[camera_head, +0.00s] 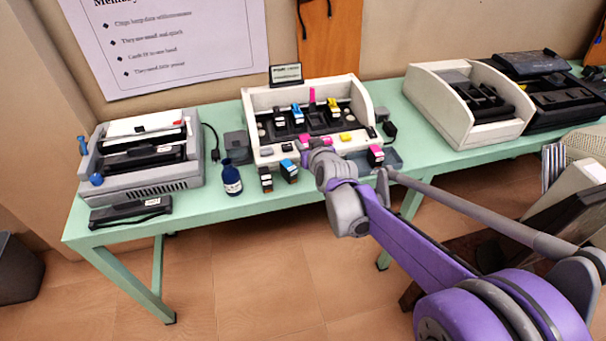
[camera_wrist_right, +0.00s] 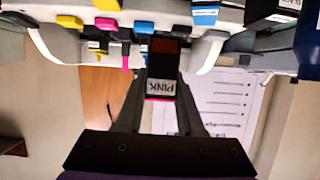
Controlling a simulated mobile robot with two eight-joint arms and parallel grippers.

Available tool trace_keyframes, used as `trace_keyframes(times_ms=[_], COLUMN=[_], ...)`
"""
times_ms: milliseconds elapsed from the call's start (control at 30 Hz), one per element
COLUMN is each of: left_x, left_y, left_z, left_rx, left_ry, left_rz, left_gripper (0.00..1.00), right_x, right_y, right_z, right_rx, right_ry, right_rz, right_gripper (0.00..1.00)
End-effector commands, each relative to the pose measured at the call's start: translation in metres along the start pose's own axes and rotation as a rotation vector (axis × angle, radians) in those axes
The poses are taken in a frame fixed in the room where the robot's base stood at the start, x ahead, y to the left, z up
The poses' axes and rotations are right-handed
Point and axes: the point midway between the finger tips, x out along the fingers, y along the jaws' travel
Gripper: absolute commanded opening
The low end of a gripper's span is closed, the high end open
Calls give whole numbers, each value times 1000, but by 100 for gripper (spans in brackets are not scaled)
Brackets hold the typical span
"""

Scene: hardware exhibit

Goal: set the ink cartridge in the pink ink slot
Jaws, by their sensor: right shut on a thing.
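In the right wrist view, my right gripper (camera_wrist_right: 160,105) is shut on a black ink cartridge (camera_wrist_right: 163,60) with a white label reading PINK and a pink edge. In the head view, my right gripper (camera_head: 316,152) is at the front edge of the cream printer carriage (camera_head: 258,100); it hides most of the held cartridge. A tall pink marker (camera_head: 312,95) stands at the back of the carriage, among seated black and blue cartridges (camera_head: 297,113). I cannot tell exactly where the pink slot's opening is. My left gripper is not in view.
A black cartridge (camera_head: 265,178), a blue one (camera_head: 289,171) and a pink-topped one (camera_head: 375,155) stand in front of the carriage. A dark blue bottle (camera_head: 231,178) stands left. A grey printer (camera_head: 140,165) and another cream unit (camera_head: 465,105) flank it on the green table (camera_head: 215,208).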

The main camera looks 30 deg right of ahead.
Motion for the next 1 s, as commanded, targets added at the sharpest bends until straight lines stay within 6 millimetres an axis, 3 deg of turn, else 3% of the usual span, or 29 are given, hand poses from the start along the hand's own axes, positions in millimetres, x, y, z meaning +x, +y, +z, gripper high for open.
trace_keyframes(times_ms=[400,1000], left_x=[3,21], left_y=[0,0], left_z=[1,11], left_rx=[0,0], left_ry=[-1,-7], left_rz=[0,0], left_gripper=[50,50], right_x=[-1,32], right_y=[4,4], right_z=[-2,75], right_rx=[2,2], right_ry=[1,0], right_rz=[6,6], right_gripper=[0,0])
